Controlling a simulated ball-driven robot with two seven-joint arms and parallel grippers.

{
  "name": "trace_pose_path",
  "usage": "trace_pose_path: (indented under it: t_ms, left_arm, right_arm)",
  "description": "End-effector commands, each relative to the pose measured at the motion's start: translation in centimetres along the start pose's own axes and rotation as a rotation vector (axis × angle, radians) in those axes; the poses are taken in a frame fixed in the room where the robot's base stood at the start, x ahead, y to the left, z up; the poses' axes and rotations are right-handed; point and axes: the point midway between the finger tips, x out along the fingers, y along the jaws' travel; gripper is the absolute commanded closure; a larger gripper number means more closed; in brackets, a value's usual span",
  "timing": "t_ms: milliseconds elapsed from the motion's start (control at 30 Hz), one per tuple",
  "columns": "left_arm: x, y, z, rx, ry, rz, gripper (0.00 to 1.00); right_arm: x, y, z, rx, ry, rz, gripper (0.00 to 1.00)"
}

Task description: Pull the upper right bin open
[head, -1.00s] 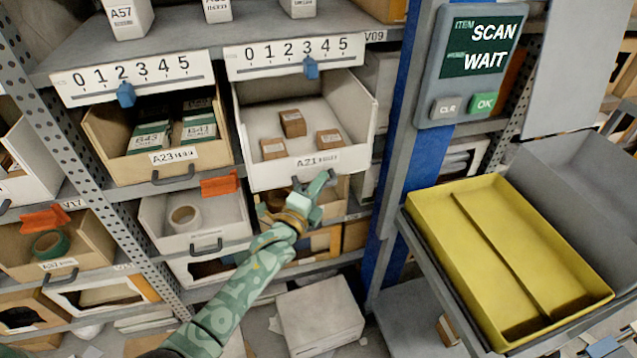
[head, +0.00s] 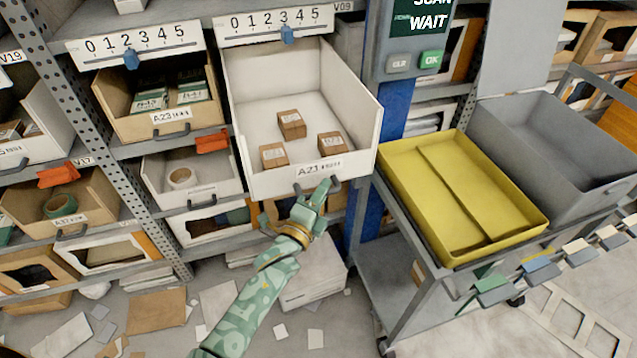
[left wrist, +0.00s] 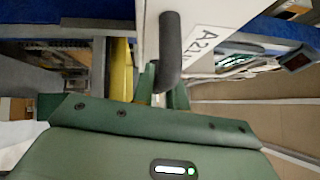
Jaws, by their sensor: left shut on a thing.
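The upper right bin (head: 350,110) is white, labelled A21, and stands pulled out from the rack with its inside open to view. Several small brown boxes (head: 291,124) lie in it. My left gripper (head: 315,192) is at the bin's front, shut on the dark handle below the label. In the left wrist view the bin handle (left wrist: 171,45) runs down between the green fingers (left wrist: 163,88), beside the A21 label. The fingertips are partly hidden by the handle. My right gripper is in neither view.
The brown A23 bin (head: 171,128) is to the left, with a white bin (head: 190,203) holding a tape roll below it. A cart with a yellow tray (head: 395,165) and a grey bin (head: 560,150) stands close on the right. Papers litter the floor.

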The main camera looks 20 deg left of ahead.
Motion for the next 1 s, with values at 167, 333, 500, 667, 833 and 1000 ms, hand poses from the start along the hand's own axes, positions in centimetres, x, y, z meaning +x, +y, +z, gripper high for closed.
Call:
trace_pose_path:
  t_ms: [167, 333, 500, 667, 833, 1000]
  left_arm:
    - [-0.4, 0.0, -0.2, -0.001, -0.001, 0.002, 1.00]
    - [-0.4, 0.1, -0.3, -0.001, -0.001, 0.003, 1.00]
    - [-0.4, 0.1, -0.3, -0.001, -0.001, 0.003, 0.77]
    - [-0.4, 0.0, -0.3, -0.001, -0.001, 0.002, 0.64]
    - [-0.4, 0.0, -0.3, -0.001, -0.001, 0.001, 0.64]
    - [-2.0, -0.1, -0.3, 0.000, -0.001, 0.002, 0.64]
  right_arm:
    - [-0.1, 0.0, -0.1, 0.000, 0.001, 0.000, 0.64]
    - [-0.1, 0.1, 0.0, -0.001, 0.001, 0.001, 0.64]
    - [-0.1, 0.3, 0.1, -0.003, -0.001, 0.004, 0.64]
    - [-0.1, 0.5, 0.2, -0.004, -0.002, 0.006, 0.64]
    - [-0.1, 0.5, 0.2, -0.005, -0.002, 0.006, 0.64]
    - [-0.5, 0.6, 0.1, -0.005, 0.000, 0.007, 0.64]
